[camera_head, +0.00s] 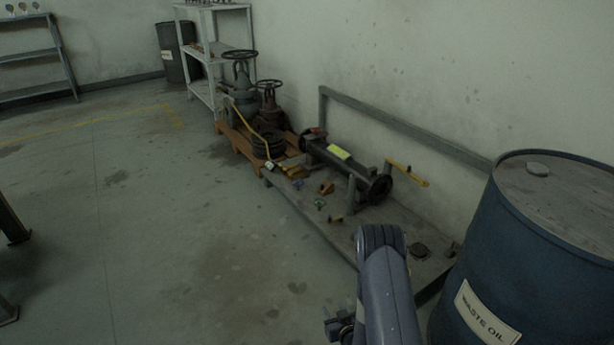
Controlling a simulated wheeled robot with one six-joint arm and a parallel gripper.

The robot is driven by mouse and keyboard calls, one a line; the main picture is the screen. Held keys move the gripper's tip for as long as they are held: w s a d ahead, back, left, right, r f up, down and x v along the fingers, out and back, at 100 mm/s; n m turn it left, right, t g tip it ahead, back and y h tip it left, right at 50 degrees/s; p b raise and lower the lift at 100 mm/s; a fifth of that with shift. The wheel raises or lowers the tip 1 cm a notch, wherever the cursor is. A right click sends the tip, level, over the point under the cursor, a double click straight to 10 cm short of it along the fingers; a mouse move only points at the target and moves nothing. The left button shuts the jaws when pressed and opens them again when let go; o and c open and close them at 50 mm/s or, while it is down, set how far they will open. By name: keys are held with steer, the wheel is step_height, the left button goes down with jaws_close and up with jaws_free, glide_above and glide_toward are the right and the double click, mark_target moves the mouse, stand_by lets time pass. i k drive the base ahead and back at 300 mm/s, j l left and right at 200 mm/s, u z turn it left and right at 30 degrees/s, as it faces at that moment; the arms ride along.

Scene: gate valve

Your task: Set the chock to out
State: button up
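A small orange-brown wedge-like block (327,188), possibly the chock, lies on the low grey bench beside a dark flanged pipe or valve body (345,170) with a yellow-green label. A second small brown piece (335,219) lies nearer to me on the bench. At this size I cannot tell for sure which is the chock, or whether it touches the pipe.
The low bench (432,268) runs along the wall, with a grey rail behind. A blue waste oil drum (530,245) stands close on the right. A wooden pallet (240,142) with handwheel valves (240,80) stands beyond the bench.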

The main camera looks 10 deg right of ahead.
mark_target(327, 187)
steer(key=i+j, duration=0.35)
steer(key=i, duration=0.15)
steer(key=i+j, duration=0.3)
steer(key=i, duration=0.2)
steer(key=i+j, duration=0.35)
steer(key=i, duration=0.2)
steer(key=i+j+z, duration=0.25)
steer(key=i+j, duration=0.25)
steer(key=i+j+z, duration=0.3)
steer(key=i+j, duration=0.3)
steer(key=z, duration=1)
